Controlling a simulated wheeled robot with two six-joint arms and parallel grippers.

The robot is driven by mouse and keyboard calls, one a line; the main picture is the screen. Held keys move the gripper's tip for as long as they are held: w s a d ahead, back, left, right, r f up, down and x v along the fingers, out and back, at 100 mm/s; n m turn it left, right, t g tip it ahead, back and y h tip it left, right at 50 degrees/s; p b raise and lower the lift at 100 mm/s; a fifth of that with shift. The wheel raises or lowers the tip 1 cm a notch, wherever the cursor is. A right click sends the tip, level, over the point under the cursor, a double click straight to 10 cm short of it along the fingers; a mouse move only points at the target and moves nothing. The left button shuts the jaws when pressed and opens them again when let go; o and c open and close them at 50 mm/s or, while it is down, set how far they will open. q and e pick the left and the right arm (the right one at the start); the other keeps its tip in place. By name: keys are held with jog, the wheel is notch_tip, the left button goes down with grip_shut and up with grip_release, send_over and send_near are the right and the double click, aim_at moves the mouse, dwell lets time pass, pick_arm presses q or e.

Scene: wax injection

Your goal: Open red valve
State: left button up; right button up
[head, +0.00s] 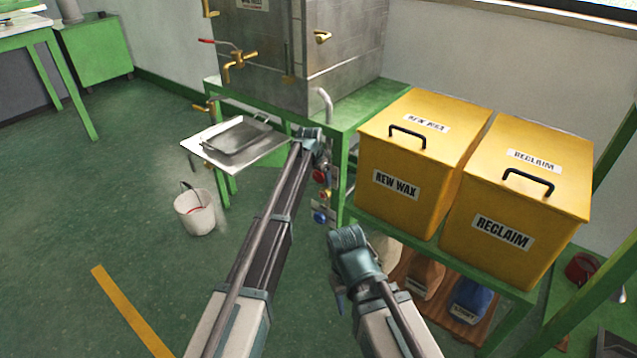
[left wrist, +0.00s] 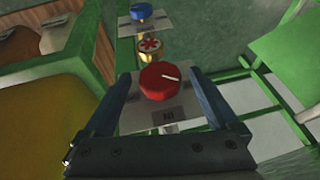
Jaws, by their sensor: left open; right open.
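A round red valve knob (head: 319,176) with a white pointer line is on a plate at the side of the green stand. In the left wrist view the red knob (left wrist: 166,82) lies between the two spread fingers of my left gripper (left wrist: 158,76), apart from both. In the head view my left gripper (head: 310,140) is just above the knob, open and empty. A brass valve with a red handle (left wrist: 150,48) and a blue knob (left wrist: 141,14) lie beyond it. My right gripper (head: 347,240) is open, lower and to the right; nothing shows in it.
A metal tank (head: 270,55) with brass taps stands on the green stand (head: 350,124). A metal tray (head: 222,153) juts out left. Yellow NEW WAX (head: 390,220) and RECLAIM (head: 465,225) bins stand right. A white bucket (head: 196,213) is on the floor; floor at left is clear.

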pick_arm(q)
jog(key=shift+f, duration=0.1)
jog(key=c, duration=1.4)
jog(key=shift+d+f, duration=0.1)
jog(key=shift+s+d+f+t+y+b, duration=0.1)
jog(key=shift+t+y+b, duration=0.3)
jog(key=shift+t+y, duration=0.1)
jog(key=shift+s+d+f+m+t+y+b, duration=0.15)
jog(key=shift+m+t+y+b, duration=0.25)
jog(key=shift+t+y+b, duration=0.35)
jog(key=t+y+b, duration=0.1)
jog(key=y+b, duration=0.1)
jog(key=shift+b, duration=0.35)
jog(key=shift+m+t+y+b, duration=0.25)
jog(key=shift+m+t+b, duration=0.05)
jog(key=shift+t+b, duration=0.2)
